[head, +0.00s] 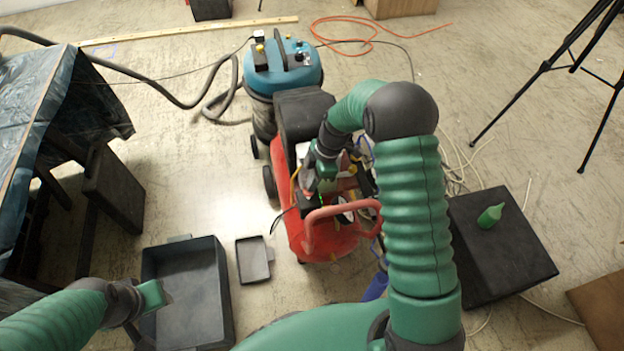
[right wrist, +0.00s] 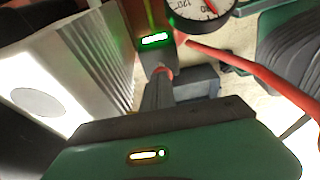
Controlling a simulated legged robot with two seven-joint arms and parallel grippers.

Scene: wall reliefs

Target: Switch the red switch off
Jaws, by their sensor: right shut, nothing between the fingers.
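A red air compressor (head: 318,240) stands on the floor in the middle of the head view. My right gripper (head: 312,182) reaches down over its top; the arm and the machine's parts hide much of this area. In the right wrist view the shut, empty fingers (right wrist: 158,90) point at a small red piece (right wrist: 163,72) at their tips. It may be the red switch, but its position and whether the fingers touch it cannot be told. My left gripper (head: 150,296) is at lower left over the edge of a dark tray; its jaws do not show clearly.
A pressure gauge (right wrist: 196,8) and a red bar (right wrist: 255,75) lie close to the right fingers, with a pale ribbed housing (right wrist: 70,75) to the left. A blue vacuum (head: 284,68) stands behind the compressor. A black box (head: 500,255) with a green bottle (head: 490,216) is at right.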

